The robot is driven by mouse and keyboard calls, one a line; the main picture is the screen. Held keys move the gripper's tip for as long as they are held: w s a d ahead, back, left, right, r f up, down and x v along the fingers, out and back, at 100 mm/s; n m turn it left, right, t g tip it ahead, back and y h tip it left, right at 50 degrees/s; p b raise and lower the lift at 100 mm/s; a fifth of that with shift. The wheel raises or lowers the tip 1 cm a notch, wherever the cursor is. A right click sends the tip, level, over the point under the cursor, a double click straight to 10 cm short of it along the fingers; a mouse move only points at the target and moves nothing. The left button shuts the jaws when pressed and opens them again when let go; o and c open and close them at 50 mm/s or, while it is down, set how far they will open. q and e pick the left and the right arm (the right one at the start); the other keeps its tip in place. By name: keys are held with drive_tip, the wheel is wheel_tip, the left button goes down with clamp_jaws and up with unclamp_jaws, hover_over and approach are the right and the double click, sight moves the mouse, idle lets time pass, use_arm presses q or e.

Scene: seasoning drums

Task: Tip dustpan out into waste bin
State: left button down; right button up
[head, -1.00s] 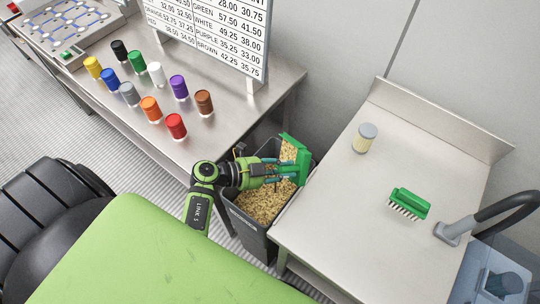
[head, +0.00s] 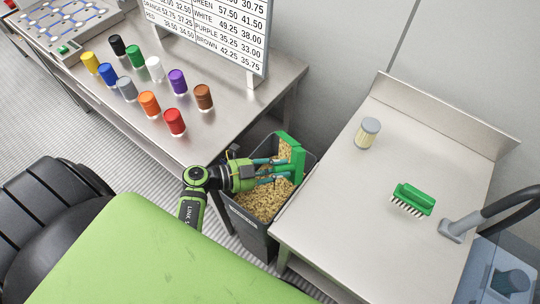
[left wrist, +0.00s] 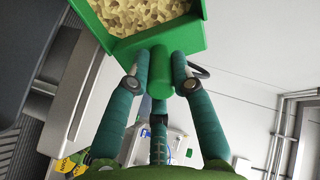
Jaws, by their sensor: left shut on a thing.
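The green dustpan (head: 297,160) is over the far part of the grey waste bin (head: 247,226), in the head view. My left gripper (head: 276,172) is shut on the dustpan's handle. The dustpan looks steeply tilted in the head view. In the left wrist view the dustpan (left wrist: 196,38) fills the top, with tan crumbs showing inside its green rim. The fingers (left wrist: 160,78) close around its handle there. Tan crumbs (head: 262,203) lie in the bin; the arm and dustpan hide part of them. My right gripper is not in view.
A steel table (head: 225,115) with several coloured drums and a price board (head: 225,28) stands left of the bin.

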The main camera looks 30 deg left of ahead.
use_arm(q)
drive_tip(key=shift+f+b, duration=0.3)
drive_tip(key=shift+s+a+f+b, duration=0.2)
drive_tip(key=shift+s+a+b, duration=0.05)
drive_tip(key=shift+s+b, duration=0.25)
drive_tip(key=shift+w+a+f+t+h+b, duration=0.1)
drive_tip(key=shift+a+f+t+h+b, duration=0.05)
drive_tip(key=shift+f+t+h+b, duration=0.2)
drive_tip(key=b, duration=0.1)
drive_tip(key=s+a+t+b, duration=0.1)
drive_tip(key=b, duration=0.1)
drive_tip(key=shift+f+h, duration=0.25)
drive_tip(key=shift+h, duration=0.1)
drive_tip(key=shift+d, duration=0.1)
